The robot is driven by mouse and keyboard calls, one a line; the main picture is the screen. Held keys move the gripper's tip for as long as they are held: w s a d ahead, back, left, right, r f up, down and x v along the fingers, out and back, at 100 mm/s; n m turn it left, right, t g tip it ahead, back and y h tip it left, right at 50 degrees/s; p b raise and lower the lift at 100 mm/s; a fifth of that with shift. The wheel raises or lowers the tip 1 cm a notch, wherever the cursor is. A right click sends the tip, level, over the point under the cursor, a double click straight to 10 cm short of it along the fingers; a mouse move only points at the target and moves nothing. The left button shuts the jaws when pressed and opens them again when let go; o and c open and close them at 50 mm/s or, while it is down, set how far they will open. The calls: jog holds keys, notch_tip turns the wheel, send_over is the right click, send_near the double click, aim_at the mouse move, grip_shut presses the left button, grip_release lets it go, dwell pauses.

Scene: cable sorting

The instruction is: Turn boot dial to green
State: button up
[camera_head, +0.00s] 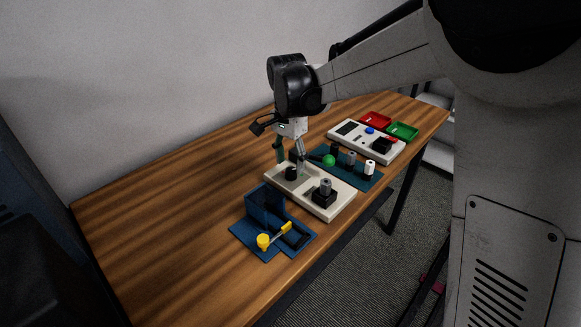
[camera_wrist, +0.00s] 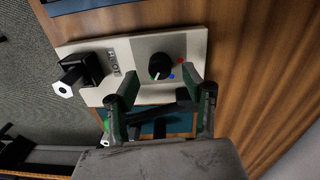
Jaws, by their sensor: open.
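The black dial (camera_head: 292,173) is a round knob on a cream panel (camera_head: 333,211) on the wooden table. In the wrist view the dial (camera_wrist: 161,66) has a white pointer mark that seems to point down and slightly left. My gripper (camera_head: 298,165) is above the panel close to the dial. In the wrist view its two fingers (camera_wrist: 165,95) are apart, with nothing between them, and the dial shows beyond their tips.
A black block with a grey hex connector (camera_head: 325,188) stands on the same panel. A blue holder (camera_head: 265,203) with a yellow-ended part (camera_head: 264,241) is in front. Behind are a dark teal mat (camera_head: 364,183), a second panel (camera_head: 350,139), and red (camera_head: 376,119) and green trays (camera_head: 403,131).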

aim_at(290, 169)
notch_tip(290, 169, up, 9)
jog(key=shift+a, duration=0.15)
jog(key=shift+w, duration=0.1)
jog(key=shift+r, duration=0.1)
jog(key=s+d+r+n+t, duration=0.3)
jog(key=s+d+r+n, duration=0.1)
jog(key=s+d, duration=0.8)
jog(key=s+d+f+n+t, duration=0.2)
jog(key=s+d, duration=0.1)
jog(key=s, duration=0.4)
jog(key=s+d+f+n+t, duration=0.2)
jog(key=s+d+f, duration=0.1)
jog(key=s, duration=0.4)
jog(key=shift+s+d+f, duration=0.35)
jog(key=shift+s+d, duration=0.05)
